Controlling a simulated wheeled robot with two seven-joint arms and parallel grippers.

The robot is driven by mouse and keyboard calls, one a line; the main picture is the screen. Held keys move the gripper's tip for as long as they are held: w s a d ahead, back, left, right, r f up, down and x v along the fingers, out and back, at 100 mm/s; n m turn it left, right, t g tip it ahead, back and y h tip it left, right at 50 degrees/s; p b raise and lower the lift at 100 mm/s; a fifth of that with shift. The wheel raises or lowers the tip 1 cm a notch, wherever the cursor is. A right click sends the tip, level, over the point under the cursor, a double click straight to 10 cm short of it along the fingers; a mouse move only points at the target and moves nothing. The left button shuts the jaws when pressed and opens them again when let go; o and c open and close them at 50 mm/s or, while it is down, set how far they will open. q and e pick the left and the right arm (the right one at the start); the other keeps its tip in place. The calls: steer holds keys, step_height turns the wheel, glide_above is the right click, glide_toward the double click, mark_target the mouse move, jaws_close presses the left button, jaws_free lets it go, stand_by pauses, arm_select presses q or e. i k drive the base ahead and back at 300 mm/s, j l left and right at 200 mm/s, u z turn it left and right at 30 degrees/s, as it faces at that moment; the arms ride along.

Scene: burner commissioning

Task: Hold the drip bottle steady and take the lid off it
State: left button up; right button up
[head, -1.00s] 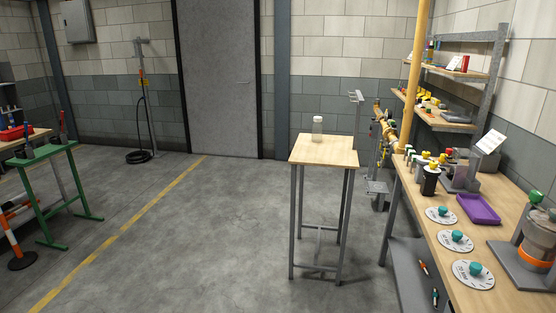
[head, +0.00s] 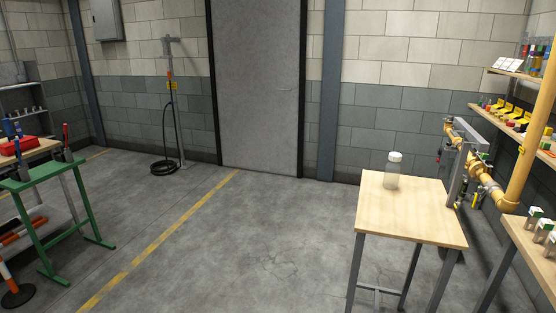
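The drip bottle (head: 392,174) is a clear, translucent bottle standing upright near the back of a small wooden-topped table (head: 410,218). Its white lid (head: 395,156) sits on top of it. The table is right of the middle in the head view, some distance ahead of me. Neither of my grippers shows in the view, and nothing touches the bottle.
A yellow gas pipe (head: 490,190) with valves stands just right of the table. A workbench (head: 530,235) and wall shelves (head: 510,117) line the right side. A green stand (head: 42,176) is at the left. The floor between is clear.

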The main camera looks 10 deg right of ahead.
mark_target(393, 169)
steer(key=i+j, duration=0.15)
steer(key=i, duration=0.8)
steer(key=i+j, duration=0.1)
steer(key=i, duration=0.85)
steer(key=i+z, duration=0.25)
steer(key=z, duration=0.15)
steer(key=i+z, duration=0.5)
steer(key=z, duration=0.25)
steer(key=i+j+z, duration=0.35)
steer(key=k+l, duration=0.1)
